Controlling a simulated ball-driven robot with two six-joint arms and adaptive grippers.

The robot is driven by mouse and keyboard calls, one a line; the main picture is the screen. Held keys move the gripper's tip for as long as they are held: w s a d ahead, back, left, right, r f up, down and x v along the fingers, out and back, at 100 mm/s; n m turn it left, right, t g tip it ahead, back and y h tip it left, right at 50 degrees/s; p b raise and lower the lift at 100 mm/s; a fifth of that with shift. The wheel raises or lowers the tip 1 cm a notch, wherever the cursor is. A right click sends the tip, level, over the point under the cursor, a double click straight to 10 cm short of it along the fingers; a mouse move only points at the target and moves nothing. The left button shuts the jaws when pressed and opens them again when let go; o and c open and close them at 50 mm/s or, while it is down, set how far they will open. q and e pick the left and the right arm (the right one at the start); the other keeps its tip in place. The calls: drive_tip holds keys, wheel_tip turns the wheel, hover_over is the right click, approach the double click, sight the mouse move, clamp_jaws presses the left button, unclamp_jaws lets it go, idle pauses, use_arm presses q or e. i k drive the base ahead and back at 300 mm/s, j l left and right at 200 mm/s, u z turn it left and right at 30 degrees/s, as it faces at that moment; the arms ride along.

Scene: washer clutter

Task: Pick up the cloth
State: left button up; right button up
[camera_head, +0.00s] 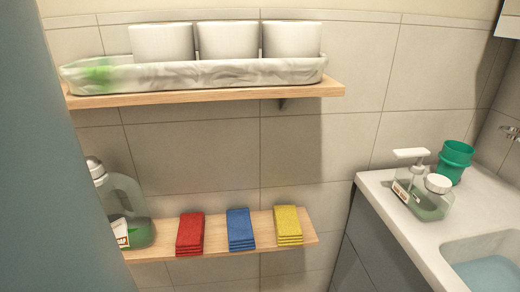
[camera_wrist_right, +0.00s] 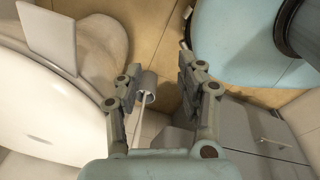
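Three folded cloths lie in a row on the lower wooden shelf in the head view. The red cloth (camera_head: 190,233) is on the left, the blue cloth (camera_head: 240,229) is in the middle and the yellow cloth (camera_head: 288,226) is on the right. They lie apart from each other. My right gripper (camera_wrist_right: 158,78) shows in the right wrist view with its fingers spread and nothing between them. It points down at the floor area, and no cloth shows in that view. My left gripper is in neither view.
A detergent bottle (camera_head: 126,208) stands left of the cloths. A tray (camera_head: 200,76) with white rolls sits on the upper shelf (camera_head: 210,95). A counter (camera_head: 395,205) at right holds soap bottles, a green cup (camera_head: 454,162) and a sink (camera_head: 490,252). A toilet-like white fixture (camera_wrist_right: 50,90) is near my right gripper.

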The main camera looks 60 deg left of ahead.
sight(239, 233)
drive_tip(key=u, duration=2)
